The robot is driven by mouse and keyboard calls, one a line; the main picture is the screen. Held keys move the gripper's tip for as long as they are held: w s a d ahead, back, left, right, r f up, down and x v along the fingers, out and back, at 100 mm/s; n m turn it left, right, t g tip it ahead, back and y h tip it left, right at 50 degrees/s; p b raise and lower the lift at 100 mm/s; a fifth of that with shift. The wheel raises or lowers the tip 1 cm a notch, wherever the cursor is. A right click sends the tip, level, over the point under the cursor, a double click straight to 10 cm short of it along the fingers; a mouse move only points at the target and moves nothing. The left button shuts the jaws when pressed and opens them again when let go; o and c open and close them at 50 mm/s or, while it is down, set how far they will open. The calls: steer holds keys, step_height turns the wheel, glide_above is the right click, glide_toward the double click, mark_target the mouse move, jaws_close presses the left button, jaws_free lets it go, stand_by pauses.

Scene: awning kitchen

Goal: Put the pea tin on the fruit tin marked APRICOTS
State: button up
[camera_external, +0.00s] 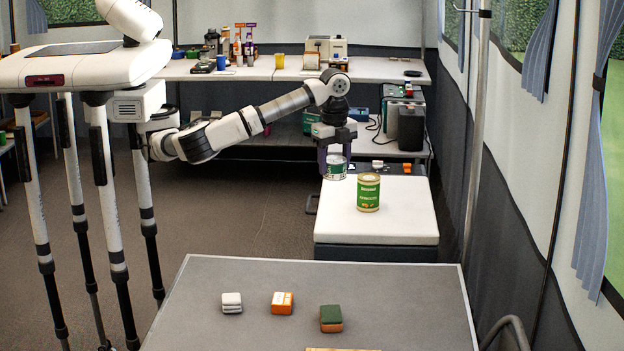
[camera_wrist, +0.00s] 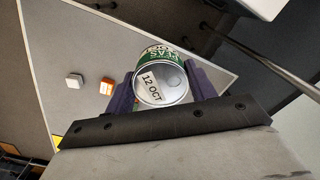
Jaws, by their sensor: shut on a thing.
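The pea tin (camera_external: 336,168) is a small silver can with a green and white label. My gripper (camera_external: 337,160) is shut on it and holds it in the air at the left side of the white-topped surface. In the wrist view the pea tin (camera_wrist: 162,80) shows its end marked "12 OCT" and part of the word PEAS, between the purple fingers of my gripper (camera_wrist: 160,90). The fruit tin (camera_external: 368,192), larger and green with a gold rim and an orange fruit picture, stands upright on the white top, right of and apart from the pea tin. Its small lettering is hard to read.
The white top (camera_external: 400,222) is clear around the fruit tin. A grey table (camera_external: 390,300) in front carries a white block (camera_external: 232,303), an orange and white block (camera_external: 282,303) and a green and orange block (camera_external: 331,318). A metal pole (camera_external: 477,140) rises at right.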

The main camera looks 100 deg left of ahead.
steer(key=w+a+r+n+p, duration=0.2)
steer(key=w+a+n, duration=0.15)
steer(key=a, duration=0.55)
steer(key=w+a+r+n+p, duration=0.25)
steer(key=w+a, duration=0.25)
steer(key=a, duration=0.5)
steer(key=n+p, duration=0.3)
steer(key=p, duration=0.2)
glide_above(369, 176)
steer(key=f, duration=1.3)
steer(key=shift+d+f, duration=0.1)
steer(key=shift+d, duration=0.1)
steer(key=shift+f+p, duration=0.7)
steer(key=shift+f, duration=1.7)
steer(key=shift+f, duration=0.1)
steer(key=o, duration=0.9)
steer(key=shift+o, duration=0.9)
